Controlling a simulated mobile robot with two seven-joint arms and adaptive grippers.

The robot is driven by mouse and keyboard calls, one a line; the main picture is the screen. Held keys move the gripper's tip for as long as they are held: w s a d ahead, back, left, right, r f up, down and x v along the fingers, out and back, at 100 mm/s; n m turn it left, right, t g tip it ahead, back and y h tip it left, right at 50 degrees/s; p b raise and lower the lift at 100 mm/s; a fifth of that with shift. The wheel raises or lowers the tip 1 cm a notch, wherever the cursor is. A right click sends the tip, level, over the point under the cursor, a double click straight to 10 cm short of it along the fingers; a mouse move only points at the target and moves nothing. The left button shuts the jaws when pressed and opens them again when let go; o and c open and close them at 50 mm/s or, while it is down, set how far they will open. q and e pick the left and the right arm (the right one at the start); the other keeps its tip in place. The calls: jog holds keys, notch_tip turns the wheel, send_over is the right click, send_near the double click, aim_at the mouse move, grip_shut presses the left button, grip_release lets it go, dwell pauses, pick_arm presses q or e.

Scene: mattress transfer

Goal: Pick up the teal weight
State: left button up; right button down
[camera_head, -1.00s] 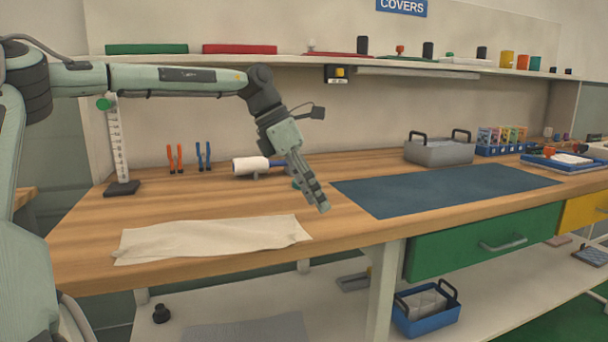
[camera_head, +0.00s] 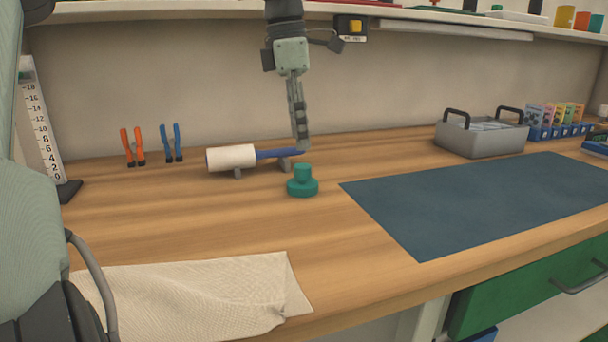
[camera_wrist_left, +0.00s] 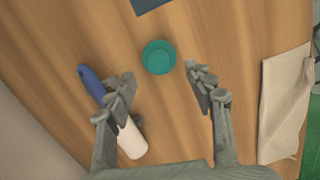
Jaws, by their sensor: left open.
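The teal weight (camera_head: 302,183) stands upright on the wooden bench, a wide round base with a narrower knob on top. In the left wrist view the teal weight (camera_wrist_left: 159,57) shows as a round shape just beyond the fingertips, between their lines. My left gripper (camera_head: 302,146) points down above and behind the weight in the head view, apart from it. In the left wrist view the fingers of my left gripper (camera_wrist_left: 164,82) are spread wide with nothing between them at the tips. My right gripper does not show.
A roller (camera_head: 232,158) with a blue handle rests on small supports close behind the weight. A dark blue mat (camera_head: 480,200) lies to the right, a cream cloth (camera_head: 190,295) in front. A grey handled bin (camera_head: 482,137) stands farther right.

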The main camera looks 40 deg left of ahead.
aim_at(303, 166)
pick_arm(q)
jog(key=f, duration=0.7)
jog(key=shift+w+d+f, duration=0.1)
jog(key=shift+w+f, duration=0.2)
jog(key=shift+f, duration=0.05)
grip_shut()
jog(key=shift+r, duration=0.1)
